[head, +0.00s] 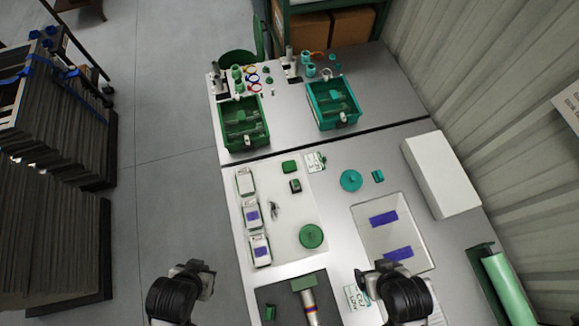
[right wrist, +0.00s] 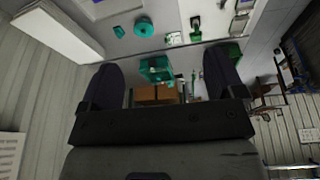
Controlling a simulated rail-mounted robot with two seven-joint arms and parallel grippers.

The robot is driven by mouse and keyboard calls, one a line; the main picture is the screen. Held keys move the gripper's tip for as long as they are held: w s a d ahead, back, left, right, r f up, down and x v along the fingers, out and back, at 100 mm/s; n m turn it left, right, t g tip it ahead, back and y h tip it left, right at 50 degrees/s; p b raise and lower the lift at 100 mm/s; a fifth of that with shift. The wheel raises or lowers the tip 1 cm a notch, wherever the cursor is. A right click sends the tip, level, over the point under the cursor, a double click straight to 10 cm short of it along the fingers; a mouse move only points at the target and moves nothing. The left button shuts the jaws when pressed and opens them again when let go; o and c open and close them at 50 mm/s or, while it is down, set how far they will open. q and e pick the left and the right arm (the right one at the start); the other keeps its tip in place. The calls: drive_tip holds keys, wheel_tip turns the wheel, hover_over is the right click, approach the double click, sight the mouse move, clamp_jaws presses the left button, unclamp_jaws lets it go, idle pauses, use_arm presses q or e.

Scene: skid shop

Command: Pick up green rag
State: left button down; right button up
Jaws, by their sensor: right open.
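A small flat green piece (head: 289,167) lies on the pale mat on the bench in the head view. It may be the green rag, but it is too small to be sure. A dark green block (head: 295,185) lies just below it, and a round green disc (head: 311,236) lies further down the mat. My right gripper (right wrist: 160,65) is open and empty in the right wrist view; its arm (head: 400,295) is over the bench's near part. My left gripper (head: 193,284) is left of the bench, over the floor; its fingers are not clear.
A green bin (head: 243,140) and a teal bin (head: 334,122) stand on the far bench. A white box (head: 440,175) stands at the right by the wall. A clear tray (head: 375,252) holds purple pieces. A green roll (head: 504,290) lies at lower right. Stacked sheets (head: 50,180) stand at left.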

drive_tip(key=shift+o, duration=0.9)
drive_tip(key=shift+w, duration=0.1)
